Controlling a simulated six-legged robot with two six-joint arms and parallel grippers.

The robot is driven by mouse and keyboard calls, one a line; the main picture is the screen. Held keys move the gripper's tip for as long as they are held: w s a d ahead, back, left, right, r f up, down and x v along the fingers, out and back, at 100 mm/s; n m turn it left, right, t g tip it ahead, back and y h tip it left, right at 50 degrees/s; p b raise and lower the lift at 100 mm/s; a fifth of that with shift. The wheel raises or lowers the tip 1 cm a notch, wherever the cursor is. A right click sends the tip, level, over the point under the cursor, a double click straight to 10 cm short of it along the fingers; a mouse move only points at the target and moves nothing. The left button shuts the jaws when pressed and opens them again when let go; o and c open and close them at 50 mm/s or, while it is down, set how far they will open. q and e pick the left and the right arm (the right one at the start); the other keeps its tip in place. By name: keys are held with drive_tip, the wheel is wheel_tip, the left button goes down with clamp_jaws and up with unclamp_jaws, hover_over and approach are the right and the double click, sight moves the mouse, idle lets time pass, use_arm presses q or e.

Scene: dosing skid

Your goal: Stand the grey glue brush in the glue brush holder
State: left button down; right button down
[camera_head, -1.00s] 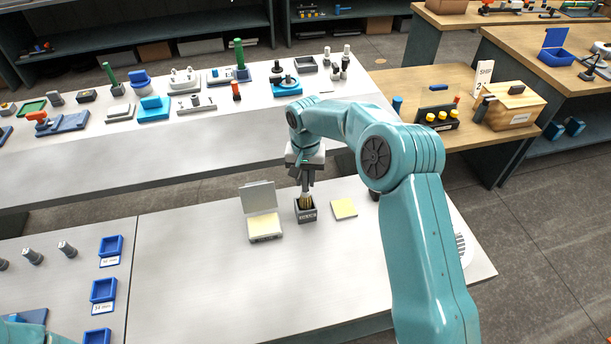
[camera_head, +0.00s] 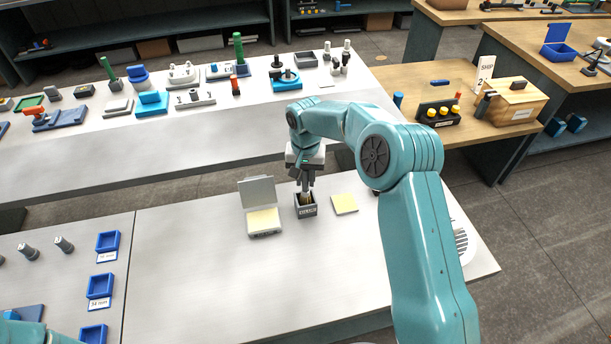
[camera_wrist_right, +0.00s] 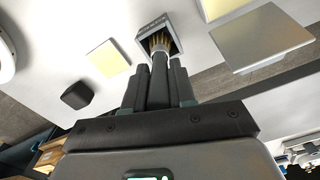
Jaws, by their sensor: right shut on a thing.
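My right gripper (camera_head: 306,183) is shut on the grey glue brush (camera_wrist_right: 159,72), which points bristles down. The glue brush holder (camera_head: 306,211), a small grey open-topped box with a label, stands on the near bench directly below the gripper. It also shows in the right wrist view (camera_wrist_right: 172,29). The tan bristles are at the holder's opening and look partly inside it; their tips are hidden, so I cannot tell how deep they reach. The brush looks close to upright. Only a bit of my left arm shows at the bottom left; its gripper is out of view.
A grey box with a raised lid and pale yellow inside (camera_head: 264,221) stands close left of the holder. A pale yellow pad (camera_head: 344,204) lies close right. Blue trays (camera_head: 100,285) are farther left. The bench front between is clear.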

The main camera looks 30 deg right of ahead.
drive_tip(key=shift+f+b, duration=0.95)
drive_tip(key=shift+f, duration=0.35)
drive_tip(key=c, duration=0.8)
unclamp_jaws()
drive_tip(key=shift+c, duration=0.2)
wheel_tip(320, 180, up, 16)
drive_tip(key=shift+r, duration=0.2)
wheel_tip(320, 180, up, 10)
drive_tip(key=p, duration=1)
drive_tip(key=shift+s, duration=0.15)
